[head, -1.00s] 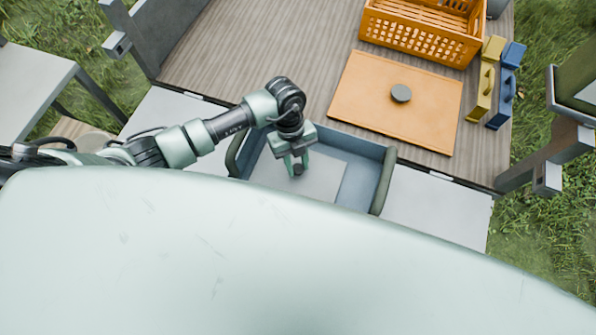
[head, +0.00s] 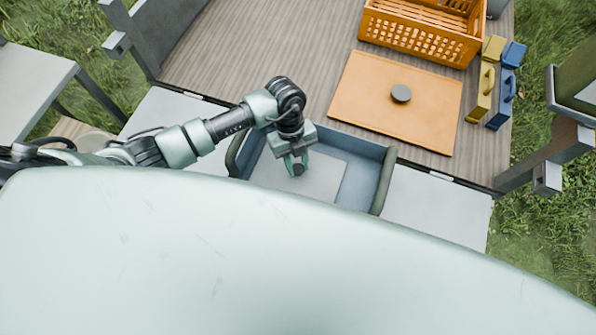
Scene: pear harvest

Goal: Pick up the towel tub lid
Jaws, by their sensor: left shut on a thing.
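The blue-grey towel tub (head: 362,185), with dark green handles at its sides, stands at the front edge of the work surface. A flat pale grey panel, which looks like the towel tub lid (head: 323,178), lies at the tub and leaves a strip of the blue interior bare at its right. My left gripper (head: 296,168) points down over the panel and is shut on its small dark knob, which the fingers partly hide. I cannot tell whether the panel is lifted. My body hides the near edge of tub and panel. My right gripper is not in view.
An orange board (head: 363,106) with a grey round knob (head: 401,93) lies on the wooden deck behind the tub. An orange crate (head: 420,43) stands further back. Yellow (head: 481,92) and blue (head: 503,100) blocks with handles stand at right. The deck's left part is clear.

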